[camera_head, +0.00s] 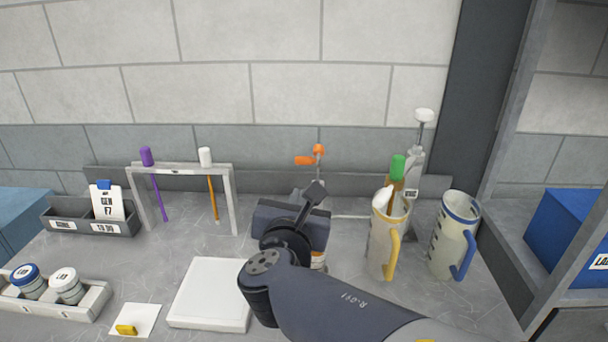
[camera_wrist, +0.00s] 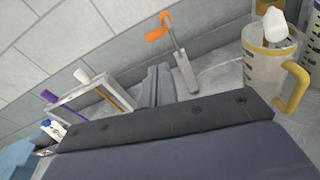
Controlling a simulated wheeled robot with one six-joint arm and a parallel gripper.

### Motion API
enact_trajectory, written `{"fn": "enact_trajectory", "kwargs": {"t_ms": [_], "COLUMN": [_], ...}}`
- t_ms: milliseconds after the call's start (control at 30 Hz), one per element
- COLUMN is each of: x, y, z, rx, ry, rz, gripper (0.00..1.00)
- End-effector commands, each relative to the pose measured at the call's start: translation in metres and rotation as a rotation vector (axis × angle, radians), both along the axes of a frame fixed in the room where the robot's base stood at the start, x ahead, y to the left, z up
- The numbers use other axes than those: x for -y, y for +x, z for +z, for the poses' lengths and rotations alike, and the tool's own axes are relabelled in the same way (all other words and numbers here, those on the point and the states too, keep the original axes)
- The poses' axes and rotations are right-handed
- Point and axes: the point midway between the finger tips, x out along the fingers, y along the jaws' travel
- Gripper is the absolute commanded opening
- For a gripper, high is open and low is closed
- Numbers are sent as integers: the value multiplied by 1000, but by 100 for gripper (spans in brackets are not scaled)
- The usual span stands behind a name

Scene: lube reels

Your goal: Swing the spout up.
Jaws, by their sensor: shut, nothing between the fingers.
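I cannot tell for certain which part is the spout. A grey upright fitting with an orange top and side handle (camera_head: 312,158) stands at the back, partly hidden behind my gripper. It also shows in the wrist view (camera_wrist: 163,32). A thin pale rod (camera_head: 350,216) runs level from behind my gripper toward the yellow-rimmed jug (camera_head: 380,245). A white piece (camera_wrist: 276,23) sticks up from that jug's mouth. My gripper (camera_head: 315,192) is shut and empty, in front of the orange-topped fitting. Its fingers (camera_wrist: 156,82) point toward the back wall.
A blue-rimmed jug (camera_head: 447,240) and a white-topped bottle (camera_head: 416,150) stand at the right. A rack (camera_head: 182,168) with purple and white-capped sticks stands left. A white pad (camera_head: 210,294) and a tray with lidded jars (camera_head: 85,308) lie in front.

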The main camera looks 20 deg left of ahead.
Motion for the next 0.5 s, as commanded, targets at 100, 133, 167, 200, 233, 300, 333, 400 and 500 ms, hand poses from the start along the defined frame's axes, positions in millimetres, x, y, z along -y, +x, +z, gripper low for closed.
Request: {"fn": "enact_trajectory", "kwargs": {"t_ms": [100, 133, 167, 200, 233, 300, 333, 400, 500], "x": [6, 6, 7, 6, 6, 4, 4, 2, -3], "y": [-12, -14, -14, -13, -12, -5, -1, 11, 30], "z": [-8, -9, -9, -10, -10, -11, -12, -13, -15], "rx": [31, 35, 38, 41, 42, 41, 40, 40, 39], "ry": [-109, -123, -133, -142, -146, -146, -146, -147, -146], "rz": [56, 64, 69, 72, 73, 72, 71, 69, 68], "gripper": [0, 0, 0, 0, 0, 0, 0, 0, 0]}}
